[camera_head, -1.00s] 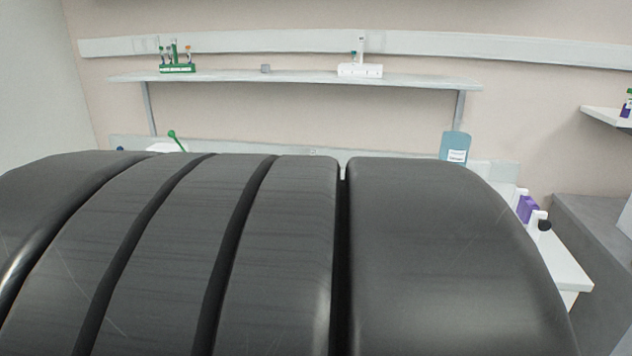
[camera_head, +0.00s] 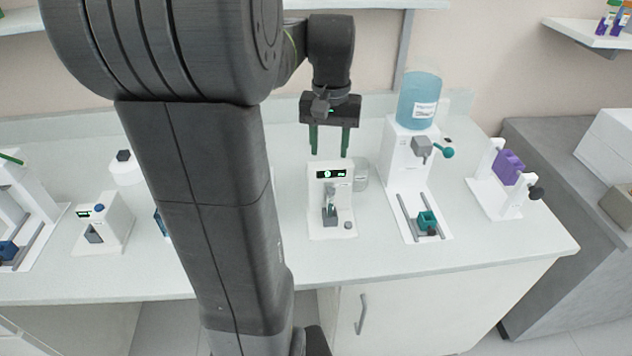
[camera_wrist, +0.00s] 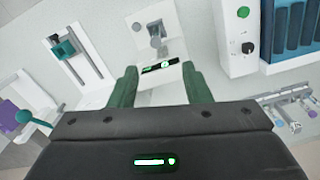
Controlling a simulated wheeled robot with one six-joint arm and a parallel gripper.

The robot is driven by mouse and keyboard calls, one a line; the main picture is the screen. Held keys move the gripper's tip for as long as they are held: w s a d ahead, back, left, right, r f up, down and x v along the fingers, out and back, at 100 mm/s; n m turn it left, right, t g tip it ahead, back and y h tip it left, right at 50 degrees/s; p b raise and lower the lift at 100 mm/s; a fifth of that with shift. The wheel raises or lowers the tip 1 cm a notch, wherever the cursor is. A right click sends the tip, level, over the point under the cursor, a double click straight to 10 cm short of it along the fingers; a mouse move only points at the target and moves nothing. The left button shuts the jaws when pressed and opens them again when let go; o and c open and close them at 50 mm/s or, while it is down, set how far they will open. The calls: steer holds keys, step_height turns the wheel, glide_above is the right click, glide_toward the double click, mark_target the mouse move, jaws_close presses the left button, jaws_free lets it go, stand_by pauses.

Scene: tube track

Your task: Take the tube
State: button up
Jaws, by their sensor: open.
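My gripper (camera_head: 330,154) is open and empty, its two green fingers pointing down above the back of a small white device (camera_head: 315,205) with a lit green display. It also shows in the wrist view (camera_wrist: 159,78), with the device (camera_wrist: 178,48) just beyond the fingertips. A grey holder (camera_head: 330,214) sits low on the device's front. Something slim and upright seems to stand in it, possibly the tube, but it is too small to tell. My gripper touches nothing.
To the right stand a dispenser with a blue container (camera_head: 418,98) and a white stand with a purple block (camera_head: 508,167). Left is another small device (camera_head: 104,224). My arm hides part of the bench (camera_head: 300,272). Tubes sit on the right shelf (camera_head: 585,36).

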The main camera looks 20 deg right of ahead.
glide_above(331, 189)
steer(key=f, duration=0.8)
steer(key=shift+w+a, duration=0.2)
steer(key=shift+a, duration=0.05)
steer(key=shift+s+d+f+p, duration=0.15)
steer(key=shift+f+p, duration=0.2)
steer(key=shift+f, duration=1.05)
steer(key=shift+s+d+f+p, duration=0.1)
steer(key=shift+f+p, duration=0.25)
steer(key=shift+f, duration=1.05)
steer(key=c, duration=0.9)
steer(key=shift+w+r, duration=0.1)
step_height(331, 189, up, 10)
steer(key=shift+f+b, duration=0.1)
steer(key=shift+b, duration=0.35)
